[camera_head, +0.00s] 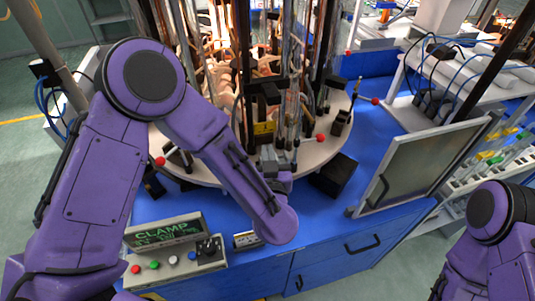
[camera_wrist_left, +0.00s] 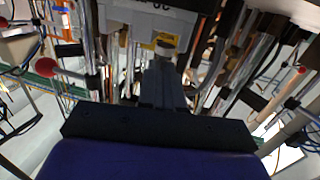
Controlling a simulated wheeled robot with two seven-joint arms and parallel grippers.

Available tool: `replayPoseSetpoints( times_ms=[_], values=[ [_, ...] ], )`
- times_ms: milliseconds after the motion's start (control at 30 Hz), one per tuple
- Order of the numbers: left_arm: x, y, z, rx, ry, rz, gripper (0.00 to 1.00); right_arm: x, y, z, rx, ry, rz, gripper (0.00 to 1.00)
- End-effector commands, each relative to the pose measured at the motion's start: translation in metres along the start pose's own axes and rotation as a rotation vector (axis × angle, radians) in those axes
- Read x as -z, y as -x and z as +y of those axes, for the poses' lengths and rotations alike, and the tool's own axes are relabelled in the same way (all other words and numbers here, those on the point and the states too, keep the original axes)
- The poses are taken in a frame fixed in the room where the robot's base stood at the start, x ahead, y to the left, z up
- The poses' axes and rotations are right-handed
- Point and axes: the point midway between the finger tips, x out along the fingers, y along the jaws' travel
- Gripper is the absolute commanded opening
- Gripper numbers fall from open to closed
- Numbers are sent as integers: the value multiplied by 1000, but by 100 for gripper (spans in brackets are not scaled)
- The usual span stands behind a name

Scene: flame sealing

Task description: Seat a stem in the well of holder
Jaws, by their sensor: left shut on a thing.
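My left gripper (camera_head: 270,158) reaches in over the front rim of the round machine table. In the left wrist view its dark fingers (camera_wrist_left: 163,75) are together, pointing into the machine. A small pale round piece at the fingertips (camera_wrist_left: 166,47) appears to be the stem in their grip; most of it is hidden. Just beyond it is a block with a yellow label (camera_wrist_left: 168,37), which may be the holder. In the head view a dark block with a yellow patch (camera_head: 264,128) stands just behind the gripper. The well cannot be made out. My right gripper is out of view.
The round table (camera_head: 210,170) carries upright rods, tubes and red-knobbed levers (camera_head: 320,138) close around the gripper. A control box reading CLAMP (camera_head: 165,233) stands front left on the blue bench (camera_head: 330,215). A framed panel (camera_head: 425,160) stands at right.

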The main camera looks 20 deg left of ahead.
Motion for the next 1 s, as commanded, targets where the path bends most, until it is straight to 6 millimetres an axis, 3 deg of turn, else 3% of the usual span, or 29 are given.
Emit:
replayPoseSetpoints(
  times_ms=[1000],
  values=[
    [-16,-1,0,-1,-1,0,0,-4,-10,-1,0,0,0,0]
  ],
)
